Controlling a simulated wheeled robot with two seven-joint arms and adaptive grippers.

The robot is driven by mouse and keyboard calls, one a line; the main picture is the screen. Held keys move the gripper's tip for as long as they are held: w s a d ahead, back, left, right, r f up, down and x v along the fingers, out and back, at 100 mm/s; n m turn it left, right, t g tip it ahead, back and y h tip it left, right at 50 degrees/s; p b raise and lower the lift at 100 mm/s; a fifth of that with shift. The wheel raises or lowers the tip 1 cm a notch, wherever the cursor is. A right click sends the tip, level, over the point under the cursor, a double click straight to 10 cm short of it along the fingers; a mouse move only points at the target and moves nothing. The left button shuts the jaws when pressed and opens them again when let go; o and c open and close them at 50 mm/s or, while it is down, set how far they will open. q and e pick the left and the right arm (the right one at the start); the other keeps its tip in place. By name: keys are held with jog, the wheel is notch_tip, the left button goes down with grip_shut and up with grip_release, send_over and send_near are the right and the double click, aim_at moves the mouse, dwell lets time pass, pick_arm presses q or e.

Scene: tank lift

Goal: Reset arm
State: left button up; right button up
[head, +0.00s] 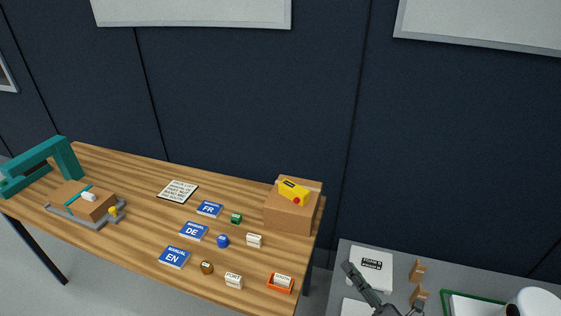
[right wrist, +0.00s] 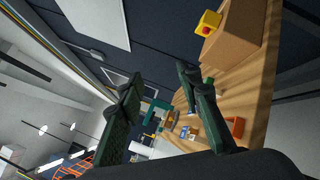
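My right gripper (head: 382,288) shows at the bottom of the head view, over the grey table on the right. In the right wrist view its two dark fingers (right wrist: 159,85) stand wide apart with nothing between them. It is to the right of the wooden table (head: 140,165) and touches nothing that I can make out. The rest of the right arm is below the picture edge. My left gripper is in neither view. The teal arch-shaped device (head: 52,160) stands at the wooden table's left end, by a grey tray (head: 60,210) with a cardboard box (head: 92,203).
A cardboard box (head: 290,217) with a yellow device (head: 292,193) on top stands at the wooden table's right end. Blue booklets (head: 193,231), small labelled blocks and an orange tray (head: 280,288) lie on it. The grey table (head: 350,250) holds a white book (head: 371,262) and brown holders (head: 418,272).

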jog(key=d+f+m+t+h, duration=0.1)
jog(key=d+f+m+h, duration=0.4)
jog(key=d+m+h, duration=0.55)
jog(key=s+d+f+m+g+h, duration=0.2)
jog(key=s+d+f+m+g, duration=0.1)
jog(key=d+f+m, duration=0.3)
jog(key=s+d+f+m+g+h, duration=0.2)
jog(key=s+d+f+m+g, duration=0.15)
jog(key=f+m, duration=0.35)
jog(key=s+a+f+m+g+y, duration=0.35)
jog(key=s+f+m+g, duration=0.45)
jog(key=s+f, duration=1.1)
jog(key=s+a+f+n+g, duration=0.1)
jog(key=s+f, duration=0.2)
jog(key=f, duration=1.1)
jog(key=s+a+f+g, duration=0.1)
jog(key=s+f, duration=0.1)
jog(key=f, duration=1.1)
jog(key=s+f+g, duration=0.1)
jog(key=s+f, duration=1.5)
jog(key=s, duration=0.2)
jog(key=shift+s+n, duration=0.3)
jog(key=shift+n, duration=0.15)
